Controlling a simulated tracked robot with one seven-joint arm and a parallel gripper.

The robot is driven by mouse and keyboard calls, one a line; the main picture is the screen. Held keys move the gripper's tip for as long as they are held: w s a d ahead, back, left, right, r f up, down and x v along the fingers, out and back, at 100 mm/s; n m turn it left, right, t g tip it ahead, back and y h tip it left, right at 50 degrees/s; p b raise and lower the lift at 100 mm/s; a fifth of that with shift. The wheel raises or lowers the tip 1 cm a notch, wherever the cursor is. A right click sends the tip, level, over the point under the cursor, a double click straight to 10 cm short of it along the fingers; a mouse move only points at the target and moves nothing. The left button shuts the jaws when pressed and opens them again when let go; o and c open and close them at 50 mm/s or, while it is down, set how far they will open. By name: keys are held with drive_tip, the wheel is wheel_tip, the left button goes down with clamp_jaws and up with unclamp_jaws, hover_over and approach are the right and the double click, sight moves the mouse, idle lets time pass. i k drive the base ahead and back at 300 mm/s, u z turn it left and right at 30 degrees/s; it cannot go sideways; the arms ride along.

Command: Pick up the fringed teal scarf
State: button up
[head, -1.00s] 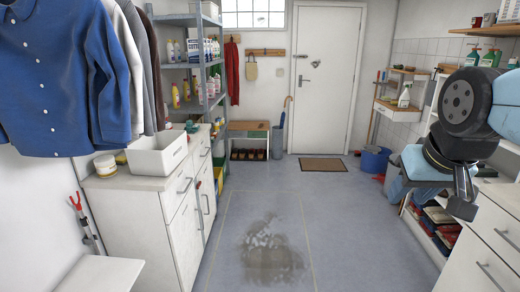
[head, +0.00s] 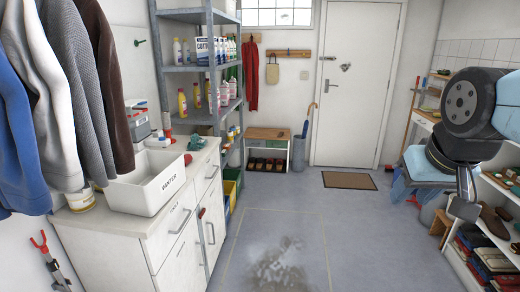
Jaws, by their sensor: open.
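I cannot make out a fringed teal scarf anywhere in the head view. A white bin (head: 150,197) labelled WINTER stands on the white cabinet at left. The part of its inside that I can see is plain white; the bottom is partly hidden by its front wall. My gripper (head: 466,205) is at the right, open, held in the air in front of the shoe shelf and far from the bin. My dark wrist hides part of what is behind it.
Coats (head: 60,95) hang at upper left, beside the white cabinet (head: 165,245). A metal shelf (head: 190,65) with bottles stands behind it. The shoe shelf (head: 490,225) lines the right side. The floor between (head: 255,225) is clear up to the doormat (head: 348,180).

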sight(197, 141)
drive_tip(key=u, duration=0.2)
drive_tip(key=i, duration=2.2)
drive_tip(key=u, duration=0.5)
drive_tip(key=i, duration=1.25)
drive_tip(key=u, duration=0.1)
